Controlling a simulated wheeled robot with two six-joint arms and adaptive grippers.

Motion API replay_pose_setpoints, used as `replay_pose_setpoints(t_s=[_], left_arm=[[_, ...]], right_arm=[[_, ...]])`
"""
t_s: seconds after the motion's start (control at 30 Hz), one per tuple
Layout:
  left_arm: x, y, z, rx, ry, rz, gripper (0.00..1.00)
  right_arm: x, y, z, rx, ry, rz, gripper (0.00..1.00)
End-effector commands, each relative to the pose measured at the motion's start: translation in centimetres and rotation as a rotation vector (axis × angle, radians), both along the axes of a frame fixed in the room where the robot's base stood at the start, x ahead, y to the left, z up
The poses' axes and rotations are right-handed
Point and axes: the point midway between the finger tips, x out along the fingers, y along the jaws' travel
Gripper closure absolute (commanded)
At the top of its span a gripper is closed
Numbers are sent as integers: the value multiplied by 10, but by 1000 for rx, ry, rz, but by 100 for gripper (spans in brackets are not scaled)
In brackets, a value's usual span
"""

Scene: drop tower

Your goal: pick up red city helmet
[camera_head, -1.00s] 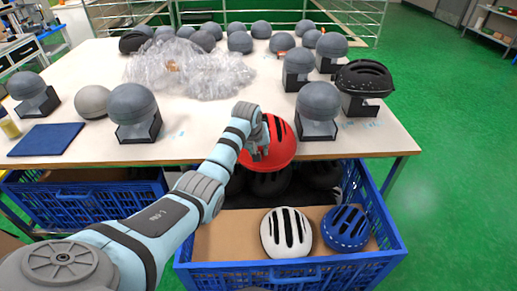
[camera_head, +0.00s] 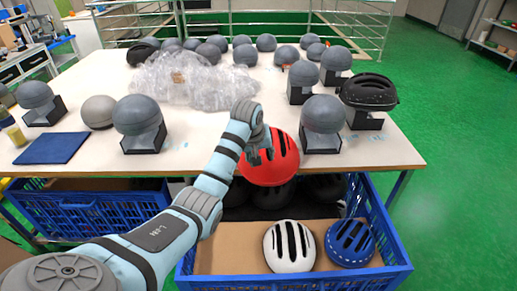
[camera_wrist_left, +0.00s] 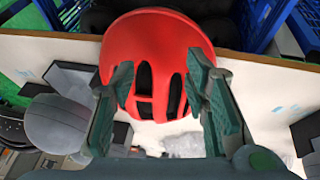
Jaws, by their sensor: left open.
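The red city helmet (camera_head: 284,165), with dark vent slots, sits at the table's front edge above the blue crate in the head view. My left gripper (camera_head: 262,156) is at its left upper side there. In the left wrist view the helmet (camera_wrist_left: 150,40) fills the upper middle. The left gripper's two fingers (camera_wrist_left: 161,82) stand apart, one on each side of the helmet's slotted part. I cannot tell whether either finger touches it. The helmet's left side is partly hidden by the gripper in the head view. My right gripper is not in view.
A blue crate (camera_head: 396,245) below holds a white helmet (camera_head: 289,247), a blue helmet (camera_head: 350,243) and dark helmets.

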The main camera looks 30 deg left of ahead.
Motion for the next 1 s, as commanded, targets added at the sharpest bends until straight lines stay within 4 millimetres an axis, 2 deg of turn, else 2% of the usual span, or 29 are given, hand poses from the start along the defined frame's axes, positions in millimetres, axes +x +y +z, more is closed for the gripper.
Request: replay_pose_setpoints(t_s=[0.1,0.3,0.63,0.67,0.7,0.77,0.87,0.9,0.97,1.0], left_arm=[[-10,-2,24,0,-4,0,58],[-23,-4,50,1,-1,0,58],[-26,-5,56,0,0,0,58],[-26,-5,56,0,0,0,60],[-26,-5,55,1,1,-1,66],[-29,-7,46,9,7,-13,73],[-49,-17,7,48,29,-77,73],[-62,-23,-15,72,42,-118,73],[-87,-33,-48,106,58,-185,73],[-106,-40,-67,127,67,-231,73]], right_arm=[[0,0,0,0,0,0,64],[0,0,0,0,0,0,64],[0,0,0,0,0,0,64],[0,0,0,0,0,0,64],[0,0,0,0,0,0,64],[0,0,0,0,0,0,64],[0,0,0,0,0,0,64],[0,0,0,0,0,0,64],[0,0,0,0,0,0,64],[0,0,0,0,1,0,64]])
